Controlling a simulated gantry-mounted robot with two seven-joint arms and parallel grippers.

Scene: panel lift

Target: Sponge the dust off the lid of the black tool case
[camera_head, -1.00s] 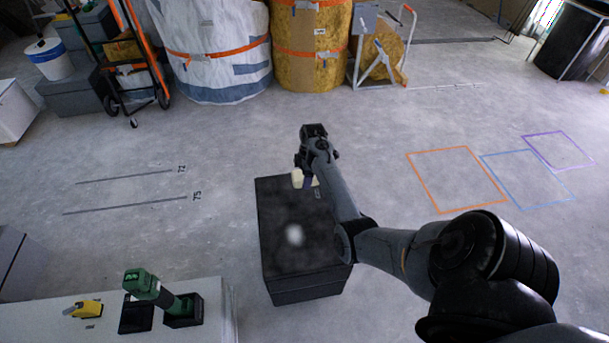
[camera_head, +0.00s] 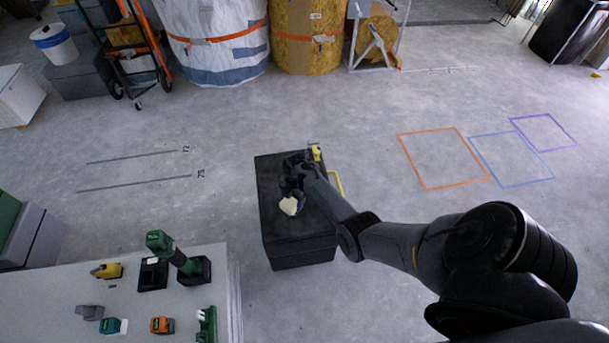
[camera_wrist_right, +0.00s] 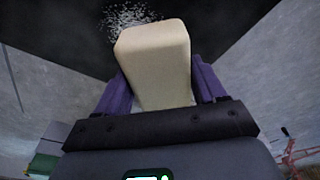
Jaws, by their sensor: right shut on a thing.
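The black tool case (camera_head: 290,235) stands on the floor in the middle of the head view. My right gripper (camera_head: 291,196) is over its lid, shut on a cream-coloured sponge (camera_head: 289,206). In the right wrist view the sponge (camera_wrist_right: 155,60) sits between two purple fingers. A speckled patch of white dust (camera_wrist_right: 130,18) shows on the dark lid just beyond the sponge. The patch is not clear in the head view, where gripper and sponge cover part of the lid. I cannot tell whether the sponge touches the lid. My left gripper is out of view.
A grey bench (camera_head: 60,300) with a green drill (camera_head: 165,245) and several small tools is at the lower left. A yellow bar (camera_head: 337,184) shows at the case's right side. Orange, blue and purple floor outlines lie to the right. Floor left of the case is clear.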

